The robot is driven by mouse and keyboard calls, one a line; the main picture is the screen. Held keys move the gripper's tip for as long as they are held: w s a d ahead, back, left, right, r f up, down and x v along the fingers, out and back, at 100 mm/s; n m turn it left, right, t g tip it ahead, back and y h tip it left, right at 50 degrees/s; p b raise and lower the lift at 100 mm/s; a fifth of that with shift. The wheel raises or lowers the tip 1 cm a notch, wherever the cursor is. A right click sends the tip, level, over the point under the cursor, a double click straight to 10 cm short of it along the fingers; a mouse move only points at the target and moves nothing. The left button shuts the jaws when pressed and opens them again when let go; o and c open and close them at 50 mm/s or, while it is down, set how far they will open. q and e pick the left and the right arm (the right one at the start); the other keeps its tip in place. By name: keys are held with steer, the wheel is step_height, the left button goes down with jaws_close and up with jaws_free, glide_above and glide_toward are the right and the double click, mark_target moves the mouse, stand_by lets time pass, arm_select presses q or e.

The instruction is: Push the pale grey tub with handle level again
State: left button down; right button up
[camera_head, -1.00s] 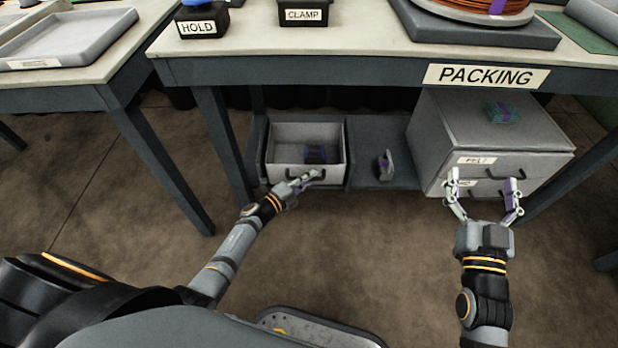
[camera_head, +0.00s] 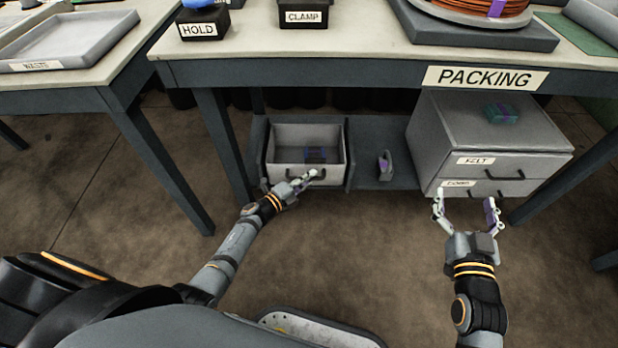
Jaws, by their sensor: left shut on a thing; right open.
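The pale grey tub with handle (camera_head: 283,172) sits in the left bay of the low shelf under the table, its open top showing. A small dark and purple item (camera_head: 322,155) lies inside it. My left gripper (camera_head: 308,177) is at the tub's front and shut, apparently on its dark handle; the fingers hide part of that handle. Any tilt of the tub is too slight to tell. My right gripper (camera_head: 466,205) is open and empty, in front of the grey drawer unit (camera_head: 490,140).
The PACKING table (camera_head: 350,70) overhangs the shelf (camera_head: 365,172). A small grey and purple item (camera_head: 385,165) stands on the shelf right of the tub. Floor in front is clear.

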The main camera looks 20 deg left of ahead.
arm_select(q)
steer(key=c, duration=1.7)
jaws_free()
steer(key=shift+r, duration=0.1)
steer(key=shift+o, duration=0.2)
steer(key=v, duration=1.2)
steer(key=shift+a, duration=0.1)
